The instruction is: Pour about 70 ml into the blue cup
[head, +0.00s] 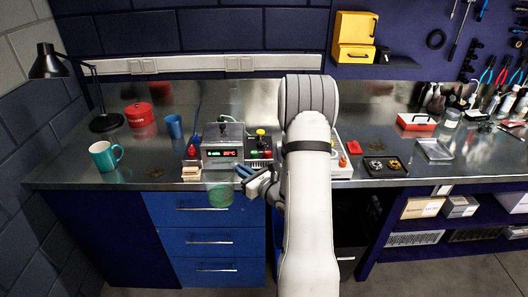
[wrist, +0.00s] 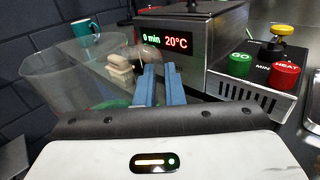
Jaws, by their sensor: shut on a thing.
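The blue cup (head: 174,126) stands upright on the steel bench at the left, between a red tin and the display box. I do not make it out in the wrist view. My gripper (head: 245,172), with blue fingers, is at the bench's front edge in the head view. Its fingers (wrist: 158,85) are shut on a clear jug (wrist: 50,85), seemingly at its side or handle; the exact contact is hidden. The jug (head: 220,196) looks green in the head view, in front of the drawers. Green shows low in it in the wrist view; the liquid level is unclear.
A teal mug (head: 104,156) stands left of the blue cup, with the red tin (head: 139,114) and a black lamp (head: 105,122) behind. The display box (head: 222,146) reads 20°C. A small wooden block (head: 191,173) lies near the bench's front edge.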

